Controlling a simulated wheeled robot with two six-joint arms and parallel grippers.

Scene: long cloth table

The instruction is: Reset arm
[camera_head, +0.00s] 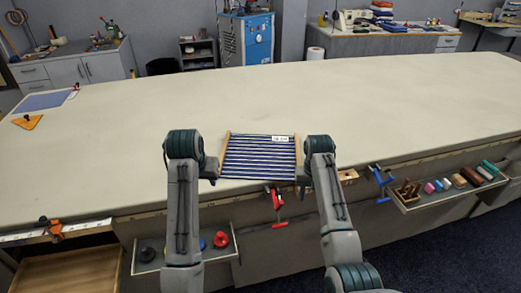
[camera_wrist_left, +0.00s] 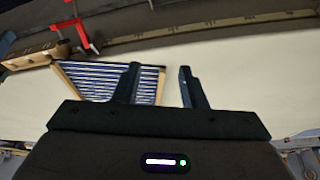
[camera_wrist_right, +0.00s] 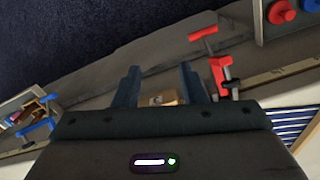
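My left gripper (camera_head: 211,177) is beside the left edge of a wooden-framed panel with blue and white stripes (camera_head: 258,158). In the left wrist view my left gripper (camera_wrist_left: 159,68) has its fingers apart with nothing between them, and the striped panel (camera_wrist_left: 90,80) shows behind and left of the fingers. My right gripper (camera_head: 303,177) is by the panel's right edge. In the right wrist view my right gripper (camera_wrist_right: 160,68) has its fingers apart; a small wooden block (camera_wrist_right: 163,99) shows beyond them, and a corner of the panel (camera_wrist_right: 293,124) shows at right.
The pale cloth table (camera_head: 390,100) is mostly clear. Red clamp (camera_head: 276,198) and blue clamp (camera_head: 380,180) sit on its front edge. A tray of colored pieces (camera_head: 450,187) hangs at right, another tray (camera_head: 185,255) at front left. An orange tool (camera_head: 27,122) lies far left.

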